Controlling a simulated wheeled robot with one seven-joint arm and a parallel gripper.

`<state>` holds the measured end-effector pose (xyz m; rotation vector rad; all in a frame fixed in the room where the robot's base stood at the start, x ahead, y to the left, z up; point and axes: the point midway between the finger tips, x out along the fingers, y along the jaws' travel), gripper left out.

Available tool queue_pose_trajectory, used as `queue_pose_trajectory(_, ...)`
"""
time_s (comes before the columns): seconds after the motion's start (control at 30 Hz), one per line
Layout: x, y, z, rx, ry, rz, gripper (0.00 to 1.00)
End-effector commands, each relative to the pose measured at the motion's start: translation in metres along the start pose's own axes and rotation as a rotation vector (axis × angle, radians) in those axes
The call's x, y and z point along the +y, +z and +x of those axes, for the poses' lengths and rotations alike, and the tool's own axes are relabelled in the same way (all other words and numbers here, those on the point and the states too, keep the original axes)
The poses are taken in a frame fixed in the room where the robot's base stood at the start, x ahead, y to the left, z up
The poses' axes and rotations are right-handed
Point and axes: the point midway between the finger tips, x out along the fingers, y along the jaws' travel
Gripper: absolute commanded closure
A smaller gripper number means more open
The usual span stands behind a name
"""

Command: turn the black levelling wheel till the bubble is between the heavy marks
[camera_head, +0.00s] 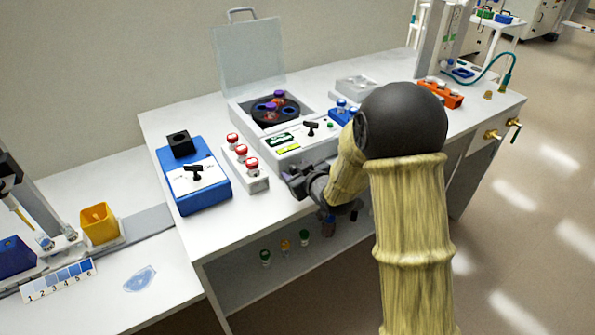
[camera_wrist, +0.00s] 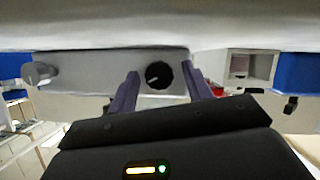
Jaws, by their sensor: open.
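The centrifuge (camera_head: 258,160) is a pale grey box with its clear lid (camera_head: 248,55) raised and a dark rotor inside. A small yellow-green strip (camera_head: 289,149) on its top may be the level vial; I cannot make out a bubble or marks. The black levelling wheel (camera_wrist: 158,75) sits on the grey front in the wrist view, with a pale line on its face. My gripper (camera_wrist: 162,82) is open, its two fingers on either side of the wheel with visible gaps. In the head view my gripper (camera_head: 303,183) is at the centrifuge's front and the wheel is hidden.
A white rack (camera_head: 258,184) with red-capped tubes stands close left of my gripper, then a blue box (camera_head: 215,196) with a black knob. Capped tubes sit on the shelf below.

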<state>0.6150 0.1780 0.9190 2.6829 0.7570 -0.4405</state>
Motion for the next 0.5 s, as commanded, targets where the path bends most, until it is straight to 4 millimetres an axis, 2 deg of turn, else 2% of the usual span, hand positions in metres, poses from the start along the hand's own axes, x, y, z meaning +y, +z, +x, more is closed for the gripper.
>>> queue_pose_trajectory(0.07, 0.0, 0.0, -0.0002, 0.0, 0.0, 0.0, 0.52)
queue_pose_trajectory(0.2, 0.0, 0.0, -0.0003, 0.0, 0.0, 0.0, 0.79)
queue_pose_trajectory(0.3, 0.0, 0.0001, -0.0004, 0.0, 0.0, 0.0, 0.95)
queue_pose_trajectory(0.5, 0.0004, -0.0001, -0.0006, 0.0, -0.003, 0.006, 0.95)
